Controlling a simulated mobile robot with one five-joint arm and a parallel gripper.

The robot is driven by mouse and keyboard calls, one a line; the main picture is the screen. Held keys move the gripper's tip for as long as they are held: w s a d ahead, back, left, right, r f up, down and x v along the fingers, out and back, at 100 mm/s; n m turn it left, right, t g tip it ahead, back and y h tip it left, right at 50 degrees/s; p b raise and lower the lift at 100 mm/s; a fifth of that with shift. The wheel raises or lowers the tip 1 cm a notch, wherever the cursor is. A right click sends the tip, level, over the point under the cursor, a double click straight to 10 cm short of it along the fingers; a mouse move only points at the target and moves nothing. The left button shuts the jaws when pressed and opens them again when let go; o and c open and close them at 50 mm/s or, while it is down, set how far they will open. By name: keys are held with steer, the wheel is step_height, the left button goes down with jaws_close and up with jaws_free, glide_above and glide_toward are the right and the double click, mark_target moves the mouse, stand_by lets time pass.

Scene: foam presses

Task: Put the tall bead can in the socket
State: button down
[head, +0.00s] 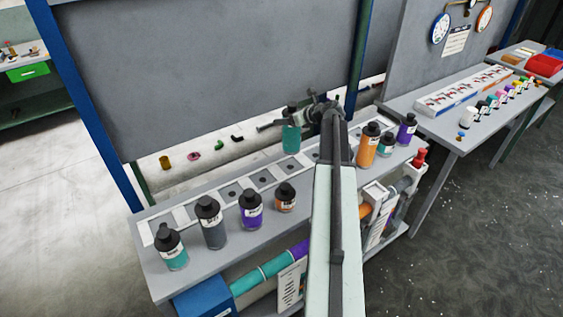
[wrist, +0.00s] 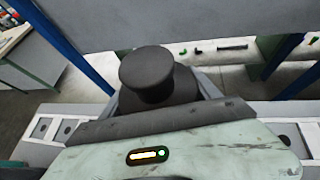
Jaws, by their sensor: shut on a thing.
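My gripper (head: 305,120) is shut on a teal can with a black cap (head: 291,138), held upright above the row of sockets. In the wrist view the can's black cap (wrist: 150,75) shows close up between the jaws, and its body is hidden. The socket row (head: 250,186) is a pale strip of square plates with dark centres along the back of the bench. Part of it also shows in the wrist view (wrist: 52,128). Which socket lies directly under the can I cannot tell.
Teal (head: 171,248), grey (head: 211,223), purple (head: 251,210) and short orange (head: 285,197) cans stand left of my arm. A tall orange can (head: 368,147), a small teal can (head: 386,145) and a purple can (head: 406,130) stand right. A grey panel (head: 220,70) rises behind.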

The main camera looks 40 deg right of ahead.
mark_target(299, 137)
step_height(299, 137, down, 10)
steer(key=b, duration=1)
steer(key=shift+w+d+f, duration=0.1)
steer(key=shift+w+f, duration=0.05)
steer(key=shift+r, duration=0.25)
steer(key=shift+f, duration=0.1)
steer(key=shift+c, duration=0.8)
jaws_free()
steer(key=p+v, duration=0.5)
steer(key=v, duration=0.7)
steer(key=shift+p, duration=0.4)
